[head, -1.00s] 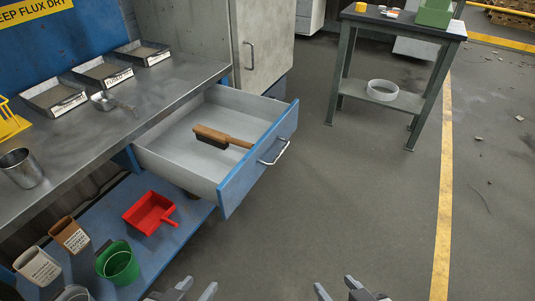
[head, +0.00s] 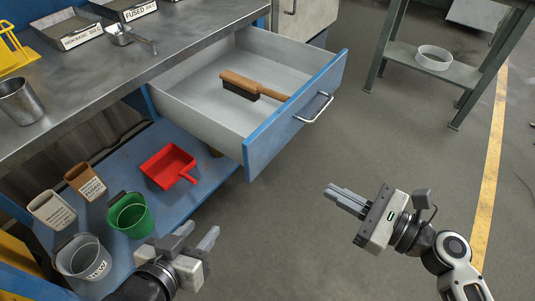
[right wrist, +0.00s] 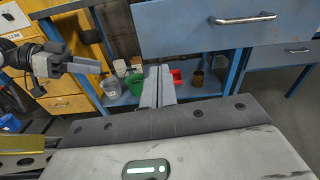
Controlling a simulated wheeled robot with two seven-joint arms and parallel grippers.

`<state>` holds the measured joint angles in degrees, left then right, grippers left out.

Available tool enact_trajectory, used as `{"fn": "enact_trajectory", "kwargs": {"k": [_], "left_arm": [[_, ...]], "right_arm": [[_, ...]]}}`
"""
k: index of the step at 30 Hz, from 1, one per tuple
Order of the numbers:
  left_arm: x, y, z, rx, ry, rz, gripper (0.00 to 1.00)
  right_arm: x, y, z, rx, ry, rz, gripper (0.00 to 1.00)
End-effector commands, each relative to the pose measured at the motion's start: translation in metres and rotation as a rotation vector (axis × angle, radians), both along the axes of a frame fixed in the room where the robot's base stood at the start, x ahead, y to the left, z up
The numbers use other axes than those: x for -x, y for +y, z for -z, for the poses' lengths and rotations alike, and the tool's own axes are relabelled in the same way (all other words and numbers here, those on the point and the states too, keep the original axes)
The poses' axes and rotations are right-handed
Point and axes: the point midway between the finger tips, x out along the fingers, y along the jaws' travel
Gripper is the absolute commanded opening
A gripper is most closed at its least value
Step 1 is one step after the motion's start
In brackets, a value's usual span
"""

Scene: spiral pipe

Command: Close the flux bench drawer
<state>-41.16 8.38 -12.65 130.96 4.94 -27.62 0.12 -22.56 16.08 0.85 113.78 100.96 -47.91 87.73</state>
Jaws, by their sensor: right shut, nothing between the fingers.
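The blue-fronted drawer (head: 255,155) stands pulled out from under the metal bench, its grey inside visible. Its silver bar handle (head: 314,107) is on the front face, and it also shows in the right wrist view (right wrist: 242,19). A wooden-handled brush (head: 245,88) lies inside. My right gripper (head: 330,190) is shut and empty, in front of the drawer and below the handle in the picture, apart from it. Its closed fingers also show in the right wrist view (right wrist: 157,80). My left gripper (head: 197,234) is open and empty, near the lower shelf's front edge.
The lower blue shelf (head: 105,172) holds a red dustpan (head: 168,167), a green pail (head: 130,215) and other cups. A metal cup (head: 20,102) and trays stand on the bench top. A side table (head: 397,52) is at back right. The floor before the drawer is clear.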

Motion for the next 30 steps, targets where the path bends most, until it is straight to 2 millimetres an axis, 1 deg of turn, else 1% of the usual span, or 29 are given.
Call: {"fn": "enact_trajectory", "kwargs": {"k": [1, 3, 7, 11, 18, 21, 25, 30], "left_arm": [[0.000, 0.000, 0.001, 0.002, -0.003, 0.001, 0.40], [0.001, -0.001, -0.001, 0.004, -0.004, 0.002, 0.40], [0.003, -0.001, -0.001, 0.004, 0.001, 0.002, 0.40], [0.004, -0.001, -0.001, 0.005, 0.005, 0.003, 0.40], [0.005, -0.001, -0.001, 0.004, 0.011, 0.003, 0.40], [0.004, -0.001, 0.000, 0.004, 0.011, 0.003, 0.40], [0.002, -0.001, -0.001, 0.004, 0.007, 0.002, 0.40], [0.000, -0.001, -0.002, 0.003, 0.001, 0.002, 0.40]], "right_arm": [[-0.001, -0.002, -0.002, -0.048, 0.025, -0.003, 0.00], [-0.003, -0.002, -0.007, -0.089, 0.045, -0.006, 0.00], [-0.010, 0.008, -0.009, -0.103, 0.051, -0.007, 0.00], [-0.024, 0.027, -0.010, -0.102, 0.048, -0.008, 0.00], [-0.055, 0.070, -0.009, -0.100, 0.048, -0.008, 0.00], [-0.066, 0.085, -0.009, -0.100, 0.049, -0.008, 0.00], [-0.076, 0.100, -0.008, -0.098, 0.050, -0.008, 0.00], [-0.084, 0.110, -0.008, -0.098, 0.050, -0.007, 0.00]]}}
